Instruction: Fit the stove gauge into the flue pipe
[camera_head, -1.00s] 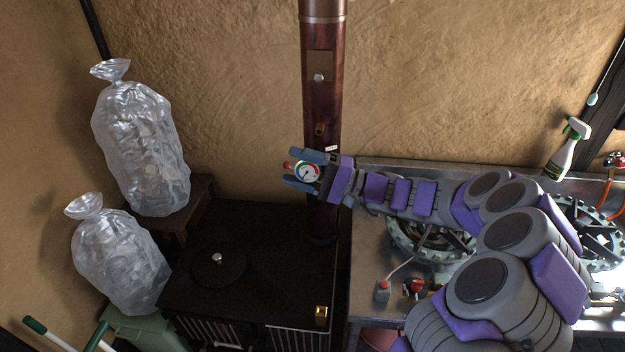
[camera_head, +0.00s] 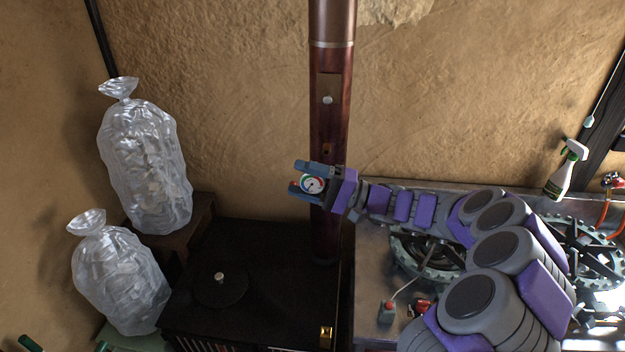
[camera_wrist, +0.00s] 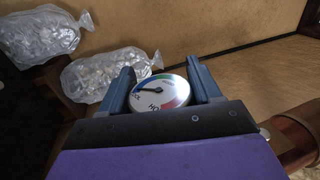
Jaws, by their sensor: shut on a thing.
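The stove gauge (camera_head: 312,184) is a small round dial with a white face and coloured bands. My gripper (camera_head: 308,178) is shut on it, with one blue finger on each side. In the wrist view the gauge (camera_wrist: 159,93) sits between the two fingers, its face showing. The flue pipe (camera_head: 331,110) is a dark red-brown upright pipe at the middle. My gripper is in front of the pipe, just below that opening. The gauge's back is hidden.
A black stove (camera_head: 260,275) stands below, with a round lid and knob. Two clear filled bags (camera_head: 145,165) are at left. The clay wall is behind.

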